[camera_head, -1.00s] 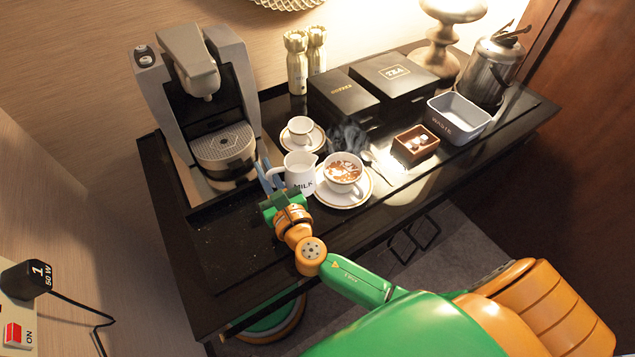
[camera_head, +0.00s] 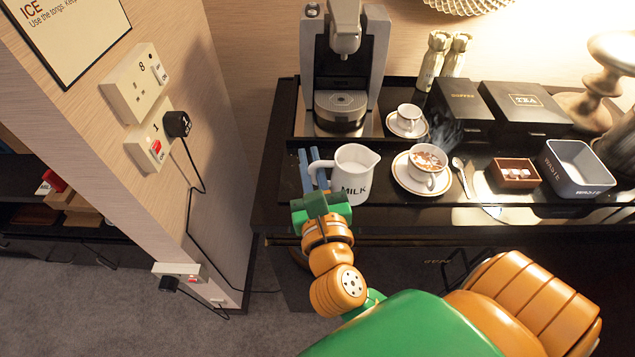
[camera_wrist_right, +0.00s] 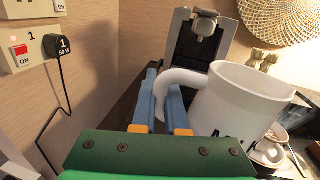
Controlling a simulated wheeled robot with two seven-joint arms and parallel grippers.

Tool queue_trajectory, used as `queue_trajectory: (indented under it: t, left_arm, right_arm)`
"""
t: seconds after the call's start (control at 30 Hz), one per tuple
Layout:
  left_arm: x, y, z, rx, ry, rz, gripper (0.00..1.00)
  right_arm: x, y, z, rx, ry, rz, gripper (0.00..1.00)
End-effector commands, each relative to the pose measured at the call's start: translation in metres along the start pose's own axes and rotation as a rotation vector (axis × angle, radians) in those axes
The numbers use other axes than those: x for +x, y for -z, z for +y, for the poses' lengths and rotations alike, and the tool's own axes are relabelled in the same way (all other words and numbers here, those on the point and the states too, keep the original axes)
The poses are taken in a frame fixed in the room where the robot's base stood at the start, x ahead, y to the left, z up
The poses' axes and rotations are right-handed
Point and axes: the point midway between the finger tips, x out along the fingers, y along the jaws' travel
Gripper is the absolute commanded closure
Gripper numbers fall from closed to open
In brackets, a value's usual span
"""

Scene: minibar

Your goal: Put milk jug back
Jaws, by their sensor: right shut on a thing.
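The white milk jug (camera_head: 354,174), marked MILK, is upright at the left front of the black counter, in front of the coffee machine. My right gripper (camera_head: 311,168) reaches it from the front left. Its blue fingers are shut on the jug's handle, which the right wrist view shows between them (camera_wrist_right: 165,98). The jug body (camera_wrist_right: 238,100) fills the right of that view. I cannot tell whether the jug's base touches the counter. My left gripper is not in view.
The coffee machine (camera_head: 342,70) stands behind the jug. A latte cup (camera_head: 425,178) on a saucer (camera_head: 408,188) is close on the right, with a small cup (camera_head: 408,116) behind. A sugar box (camera_head: 515,173) and grey waste bin (camera_head: 577,172) stand farther right. A wall with sockets (camera_head: 140,95) is left.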

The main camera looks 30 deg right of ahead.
Motion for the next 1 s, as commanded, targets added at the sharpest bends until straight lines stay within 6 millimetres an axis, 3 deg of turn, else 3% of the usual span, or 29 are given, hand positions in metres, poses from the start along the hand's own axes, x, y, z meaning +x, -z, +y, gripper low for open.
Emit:
queue_trajectory:
  t: [0.17, 0.37, 0.5, 0.63, 0.87, 1.0]
  left_arm:
    - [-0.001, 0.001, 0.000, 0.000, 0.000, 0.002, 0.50]
    - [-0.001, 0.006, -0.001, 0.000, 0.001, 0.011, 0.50]
    - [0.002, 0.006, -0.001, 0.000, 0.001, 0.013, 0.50]
    - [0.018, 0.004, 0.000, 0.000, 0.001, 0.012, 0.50]
    - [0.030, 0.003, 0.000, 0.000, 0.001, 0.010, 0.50]
    - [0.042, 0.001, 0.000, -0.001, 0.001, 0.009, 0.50]
  right_arm:
    - [0.015, 0.006, -0.008, -0.006, 0.008, -0.003, 1.00]
    - [0.056, 0.025, -0.018, -0.006, 0.009, -0.004, 1.00]
    - [0.090, 0.044, -0.028, -0.005, 0.011, -0.002, 1.00]
    - [0.111, 0.077, -0.031, -0.004, 0.010, 0.000, 1.00]
    - [0.133, 0.104, -0.036, -0.002, 0.008, 0.000, 1.00]
    - [0.133, 0.130, -0.034, -0.002, 0.007, 0.002, 1.00]
